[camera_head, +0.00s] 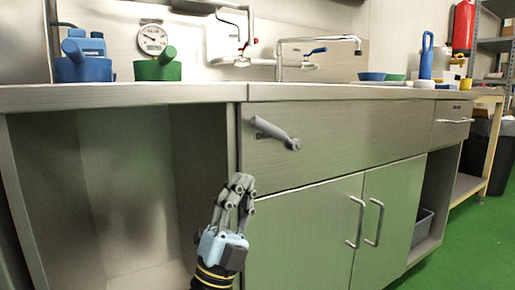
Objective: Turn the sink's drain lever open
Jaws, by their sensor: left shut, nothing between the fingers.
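The drain lever (272,130) is a grey handle on the steel front panel below the sink's worktop. It slants from upper left down to a round hub at its lower right. Dark lettering on the panel is partly hidden behind it. My left gripper (241,180) points up, below and left of the lever, and is apart from it in the picture. Its fingers are closed together with nothing between them. My right gripper is not in view.
Cupboard doors with upright bar handles (357,222) are below the panel. An open bay (110,190) is at the left. Taps (317,51), blue pots (82,66) and a green pot (158,70) are above the worktop (190,93). Green floor (475,240) lies free at the right.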

